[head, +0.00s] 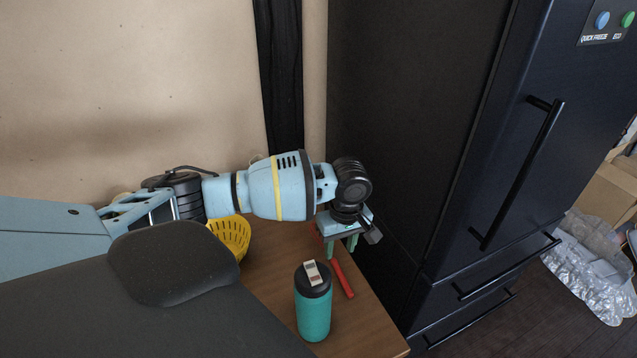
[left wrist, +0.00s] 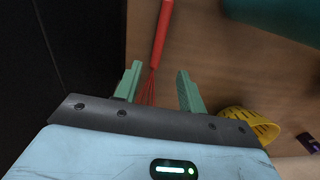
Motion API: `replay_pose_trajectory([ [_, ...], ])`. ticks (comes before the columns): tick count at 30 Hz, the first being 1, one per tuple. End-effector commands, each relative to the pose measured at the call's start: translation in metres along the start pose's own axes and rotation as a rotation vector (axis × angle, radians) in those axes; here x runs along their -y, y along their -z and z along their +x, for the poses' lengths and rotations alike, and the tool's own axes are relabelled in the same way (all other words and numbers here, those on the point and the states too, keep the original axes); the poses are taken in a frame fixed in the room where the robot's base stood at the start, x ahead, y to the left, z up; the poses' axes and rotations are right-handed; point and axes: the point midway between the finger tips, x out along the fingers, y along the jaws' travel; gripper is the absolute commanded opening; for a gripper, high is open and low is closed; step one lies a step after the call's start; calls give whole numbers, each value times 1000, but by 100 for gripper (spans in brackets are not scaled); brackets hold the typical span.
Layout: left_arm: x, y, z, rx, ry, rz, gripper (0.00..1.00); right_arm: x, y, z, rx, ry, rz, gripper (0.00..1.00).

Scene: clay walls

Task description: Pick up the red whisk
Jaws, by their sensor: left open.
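The red whisk (head: 343,278) lies on the wooden table near its right edge, beside the teal bottle. Its far end is hidden under my left gripper in the head view. In the left wrist view the red whisk (left wrist: 160,45) runs from the top down between the two fingers, its handle up and its wire head partly hidden by the gripper body. My left gripper (head: 342,246) is open and points down over the whisk; its green fingers (left wrist: 158,88) stand apart on either side of the wires. My right gripper is not in view.
A teal bottle (head: 314,312) with a black lid stands just left of the whisk handle. A black fridge (head: 430,130) stands close to the right of the table (head: 272,292).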

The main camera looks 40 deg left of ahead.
Motion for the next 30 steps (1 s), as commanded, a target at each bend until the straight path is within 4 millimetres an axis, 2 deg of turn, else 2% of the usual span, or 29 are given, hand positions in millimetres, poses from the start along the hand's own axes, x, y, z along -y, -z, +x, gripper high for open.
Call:
replay_pose_trajectory([
  [11, 0, 0, 3, 1, 1, 1, 40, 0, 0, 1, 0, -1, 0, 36],
  [18, 0, -1, 26, 2, 1, 1, 40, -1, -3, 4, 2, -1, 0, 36],
  [24, -1, 0, 31, 1, 1, 1, 40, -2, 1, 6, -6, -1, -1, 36],
  [30, -4, 0, 60, 1, 4, 1, 40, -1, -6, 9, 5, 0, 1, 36],
])
